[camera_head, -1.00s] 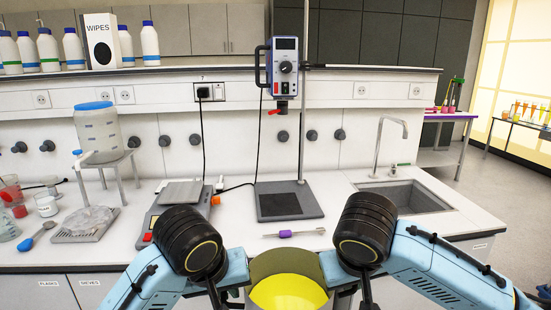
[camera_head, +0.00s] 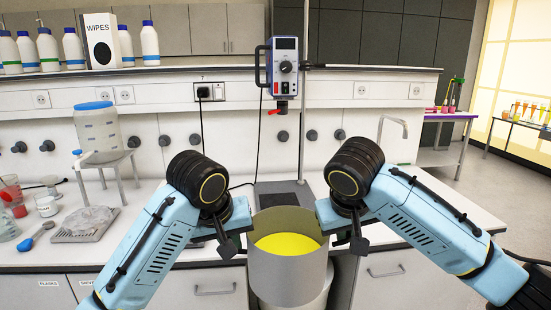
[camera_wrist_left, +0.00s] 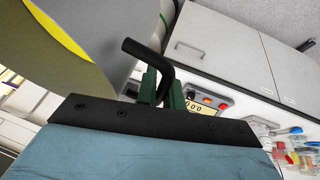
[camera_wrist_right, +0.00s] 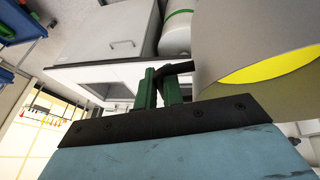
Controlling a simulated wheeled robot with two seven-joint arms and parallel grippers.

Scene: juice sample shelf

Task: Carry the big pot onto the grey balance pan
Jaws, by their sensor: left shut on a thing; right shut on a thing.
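The big pot (camera_head: 288,272) is a grey cylinder with yellow contents (camera_head: 288,243). It is upright at the lower middle of the head view, in front of the bench. My left gripper (camera_wrist_left: 163,92) is shut on its black bent handle (camera_wrist_left: 147,56) on one side. My right gripper (camera_wrist_right: 160,90) is shut on the other handle (camera_wrist_right: 177,70). The arms hide the balance and its grey pan in the head view. The balance's display and red buttons (camera_wrist_left: 203,99) show in the left wrist view, beyond the gripper.
The stirrer stand's dark base (camera_head: 280,193) lies behind the pot. At left are a wrapped tray (camera_head: 92,222), a blue-handled spoon (camera_head: 35,236) and a lidded tank on a stand (camera_head: 97,128). A white container stands below the pot (camera_head: 322,296).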

